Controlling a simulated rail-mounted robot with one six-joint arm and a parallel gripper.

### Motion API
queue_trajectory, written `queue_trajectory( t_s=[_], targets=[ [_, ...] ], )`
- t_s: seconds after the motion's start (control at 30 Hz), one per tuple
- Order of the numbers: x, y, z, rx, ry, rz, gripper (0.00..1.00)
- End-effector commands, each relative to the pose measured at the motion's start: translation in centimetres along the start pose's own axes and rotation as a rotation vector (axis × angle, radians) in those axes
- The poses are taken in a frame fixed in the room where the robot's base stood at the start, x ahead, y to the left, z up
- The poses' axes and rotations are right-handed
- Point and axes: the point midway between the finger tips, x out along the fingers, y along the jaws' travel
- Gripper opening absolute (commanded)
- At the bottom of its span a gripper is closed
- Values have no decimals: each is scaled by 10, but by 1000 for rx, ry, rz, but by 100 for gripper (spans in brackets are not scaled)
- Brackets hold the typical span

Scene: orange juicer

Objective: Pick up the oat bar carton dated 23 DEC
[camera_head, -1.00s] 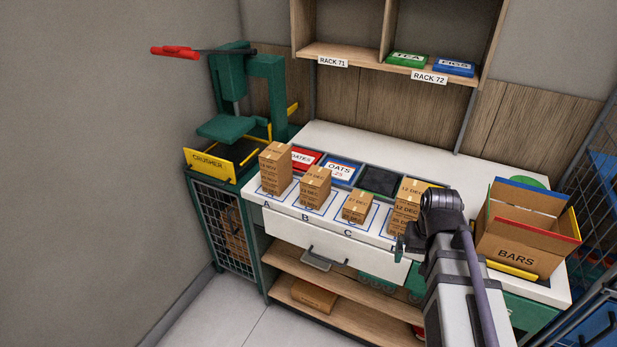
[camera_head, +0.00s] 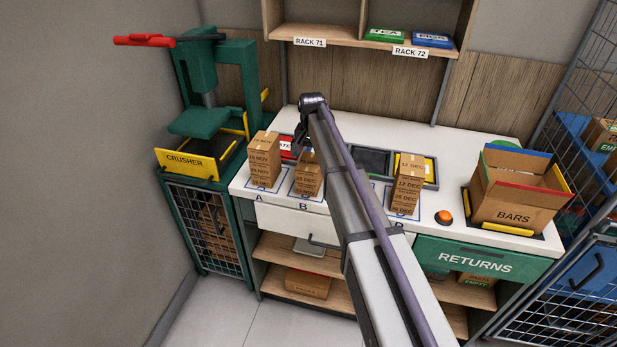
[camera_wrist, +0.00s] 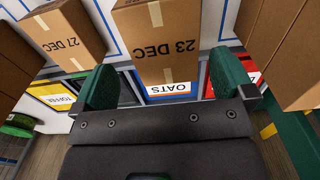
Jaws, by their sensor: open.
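The brown carton reading 23 DEC (camera_wrist: 172,42) is in the middle of the wrist view, with a pale tape strip. It appears to be the top of the stack at B (camera_head: 308,180), partly hidden by my arm in the head view. My gripper (camera_wrist: 165,72) is open and empty, its two green fingers to the left and right of the carton's near edge. In the head view my gripper (camera_head: 301,138) is above and behind stack B. I cannot tell how far the fingers are above the carton.
A carton reading 27 DEC (camera_wrist: 62,38) is at left in the wrist view. The taller stack at A (camera_head: 263,162) and another stack (camera_head: 407,184) flank B. The BARS box (camera_head: 512,200) and an orange button (camera_head: 443,217) are to the right.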

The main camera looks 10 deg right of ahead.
Motion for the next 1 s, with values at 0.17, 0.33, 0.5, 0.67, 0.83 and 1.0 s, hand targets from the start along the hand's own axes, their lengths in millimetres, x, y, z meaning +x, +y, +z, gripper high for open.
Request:
queue_trajectory(
  t_s=[0.17,0.33,0.5,0.67,0.83,1.0],
  targets=[
    [8,0,0,-1,0,0,100],
    [42,-4,-2,-1,0,0,100],
    [56,-3,-2,-1,0,0,100],
    [52,-3,-2,-1,0,0,100],
    [52,-3,-2,-1,0,0,85],
    [52,-3,-2,-1,0,0,68]
  ],
)
